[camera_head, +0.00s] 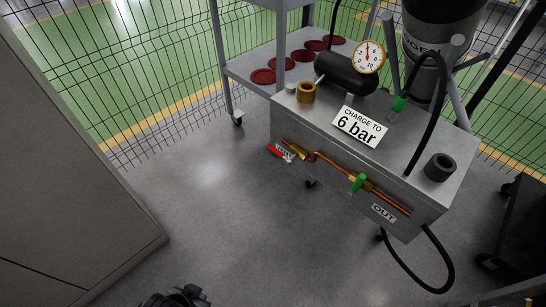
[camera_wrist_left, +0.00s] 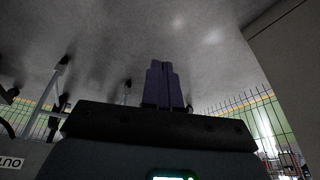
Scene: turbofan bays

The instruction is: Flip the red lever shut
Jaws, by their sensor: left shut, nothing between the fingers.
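The red lever (camera_head: 274,150) is at the left end of the pipework on the front of the grey charging cart (camera_head: 312,125). It lies beside a brass fitting (camera_head: 294,148) and a small white label that partly overlaps it; its exact angle is hard to tell. My left gripper (camera_head: 178,298) is only partly in the head view, at the bottom edge, well below and left of the lever. In the left wrist view its two fingers (camera_wrist_left: 163,85) are together, with nothing between them. The red lever cannot be made out there. My right gripper is not in view.
A green lever (camera_head: 358,182) sits on the copper pipe near the OUT label (camera_head: 383,213). A black hose (camera_head: 436,272) loops down at the right. A gauge (camera_head: 368,57) stands on the cart. A large grey cabinet (camera_head: 65,170) fills the left; the floor between is clear.

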